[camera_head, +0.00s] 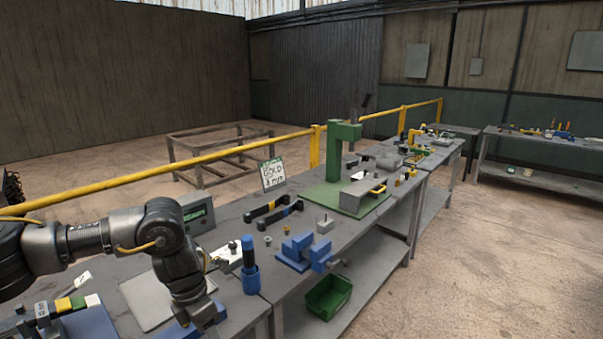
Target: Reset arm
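My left arm comes in from the left, bends at the elbow and points down over the near left end of the workbench (227,211). My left gripper (200,314) is low over the bench, beside a pale flat plate (142,303). Something blue shows by its tip, and I cannot tell whether it touches or holds it. Its fingers are too unclear to tell open from shut. My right arm and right gripper are not in view.
A blue vise (300,252), a blue cylinder holder (250,275) and a green press (338,155) stand on the bench. A green bin (328,296) is on the lower shelf. A yellow rail (180,164) runs behind. The floor at right (490,260) is clear.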

